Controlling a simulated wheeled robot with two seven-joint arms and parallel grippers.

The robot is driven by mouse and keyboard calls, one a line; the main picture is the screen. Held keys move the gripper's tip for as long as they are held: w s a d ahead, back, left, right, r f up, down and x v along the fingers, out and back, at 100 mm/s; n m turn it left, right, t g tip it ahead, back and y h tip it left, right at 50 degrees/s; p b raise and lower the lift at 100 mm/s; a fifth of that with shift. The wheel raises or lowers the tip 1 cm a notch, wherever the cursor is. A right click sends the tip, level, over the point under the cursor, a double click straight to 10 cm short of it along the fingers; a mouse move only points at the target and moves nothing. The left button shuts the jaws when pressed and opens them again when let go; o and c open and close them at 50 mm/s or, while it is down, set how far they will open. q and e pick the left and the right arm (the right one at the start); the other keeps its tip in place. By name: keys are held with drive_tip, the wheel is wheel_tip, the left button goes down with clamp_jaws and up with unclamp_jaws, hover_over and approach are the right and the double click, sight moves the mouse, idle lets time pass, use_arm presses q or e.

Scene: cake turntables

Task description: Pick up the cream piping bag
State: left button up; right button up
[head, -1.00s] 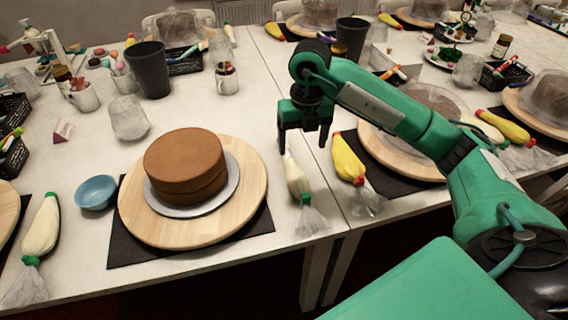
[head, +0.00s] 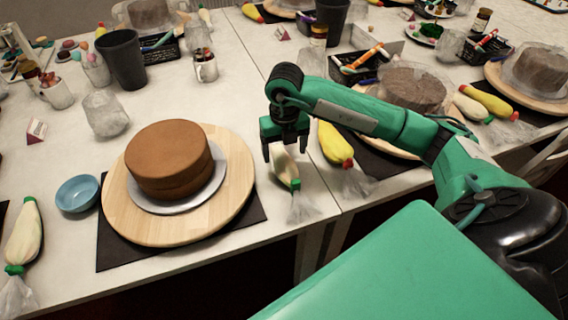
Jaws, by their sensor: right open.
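A cream piping bag (head: 285,167) with a green collar and a clear plastic end lies on the white table, right of the cake board. My right gripper (head: 285,156) is open, pointing down over the upper part of this bag, with its fingers apart; I cannot tell whether they touch it. The gripper hides the bag's far tip. Another cream bag (head: 23,240) lies at the left edge of the table. My left gripper is not in view.
A brown cake (head: 168,160) stands on a round wooden board (head: 236,185) over a black mat (head: 118,255). A yellow piping bag (head: 334,143) lies close to the right of my gripper. A blue bowl (head: 77,194) sits left of the board. Black cup (head: 124,60) stands farther back.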

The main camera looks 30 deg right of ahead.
sight(284, 158)
drive_tip(key=f, duration=0.3)
drive_tip(key=shift+s+a+f, duration=0.1)
drive_tip(key=shift+a+f, duration=0.1)
drive_tip(key=shift+f, duration=0.2)
drive_tip(key=c, duration=0.7)
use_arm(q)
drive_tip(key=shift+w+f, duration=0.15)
use_arm(e)
drive_tip(key=shift+r, duration=0.1)
